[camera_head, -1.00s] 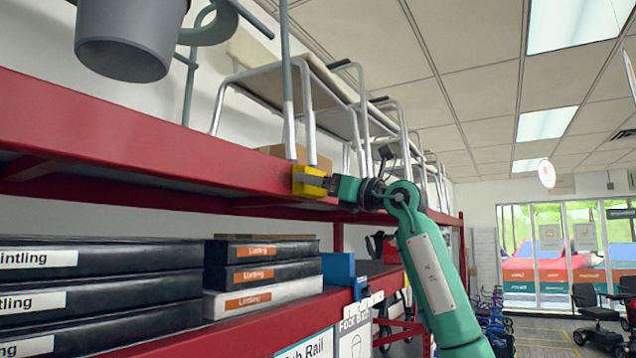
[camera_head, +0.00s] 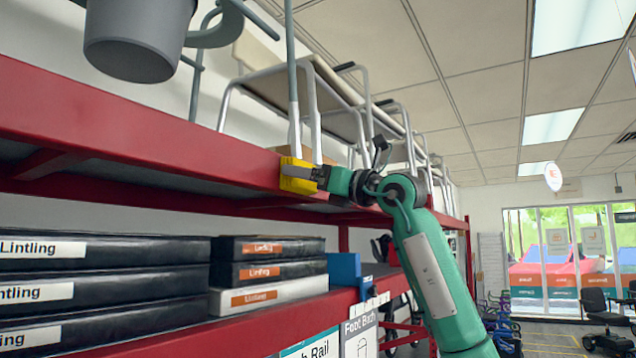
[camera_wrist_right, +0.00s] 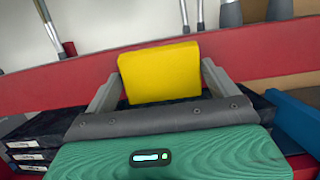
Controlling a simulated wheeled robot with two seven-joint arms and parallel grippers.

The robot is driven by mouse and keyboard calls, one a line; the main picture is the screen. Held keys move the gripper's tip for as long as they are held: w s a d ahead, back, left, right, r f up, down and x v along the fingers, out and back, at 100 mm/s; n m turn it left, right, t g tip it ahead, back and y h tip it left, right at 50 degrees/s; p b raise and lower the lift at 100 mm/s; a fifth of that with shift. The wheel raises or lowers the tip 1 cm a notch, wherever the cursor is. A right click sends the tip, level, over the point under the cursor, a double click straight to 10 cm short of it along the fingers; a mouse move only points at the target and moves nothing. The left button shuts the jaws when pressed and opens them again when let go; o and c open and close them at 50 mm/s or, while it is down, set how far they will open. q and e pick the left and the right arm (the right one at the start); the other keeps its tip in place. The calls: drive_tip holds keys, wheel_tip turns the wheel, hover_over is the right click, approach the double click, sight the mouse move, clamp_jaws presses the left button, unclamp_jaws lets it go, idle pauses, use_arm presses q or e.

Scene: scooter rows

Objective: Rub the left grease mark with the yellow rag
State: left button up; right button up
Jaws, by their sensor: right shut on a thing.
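The yellow rag (camera_head: 298,176) is a small yellow block held in my right gripper (camera_head: 312,178). In the head view it is at the front face of the red upper shelf beam (camera_head: 150,145), apparently against it. In the right wrist view the rag (camera_wrist_right: 160,72) sits between the two fingers of my right gripper (camera_wrist_right: 158,85), with the red beam (camera_wrist_right: 250,60) behind it. Whether the rag touches the beam is hard to tell. No grease mark can be made out in either view. My left gripper is not in view.
Metal-framed seats or stools (camera_head: 270,85) and a grey bucket (camera_head: 140,38) are above the upper shelf. Black boxes (camera_head: 90,255) and a blue object (camera_head: 345,268) are on the lower shelf. The aisle floor (camera_head: 545,338) is at the right.

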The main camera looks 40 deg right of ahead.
drive_tip(key=a, duration=0.1)
drive_tip(key=s+a, duration=0.1)
drive_tip(key=a, duration=0.1)
drive_tip(key=a+b, duration=0.1)
drive_tip(key=shift+s+a, duration=0.25)
drive_tip(key=shift+s, duration=0.15)
drive_tip(key=shift+s+d, duration=0.1)
drive_tip(key=shift+d, duration=0.05)
drive_tip(key=shift+s+d+b, duration=0.3)
drive_tip(key=shift+s+d, duration=0.05)
drive_tip(key=shift+s, duration=0.55)
drive_tip(key=shift+s+d+b, duration=0.35)
drive_tip(key=shift+s+d, duration=0.05)
drive_tip(key=shift+s, duration=0.45)
drive_tip(key=shift+s+d+b, duration=0.3)
drive_tip(key=shift+s+d, duration=0.05)
drive_tip(key=shift+s, duration=0.55)
drive_tip(key=shift+s, duration=0.1)
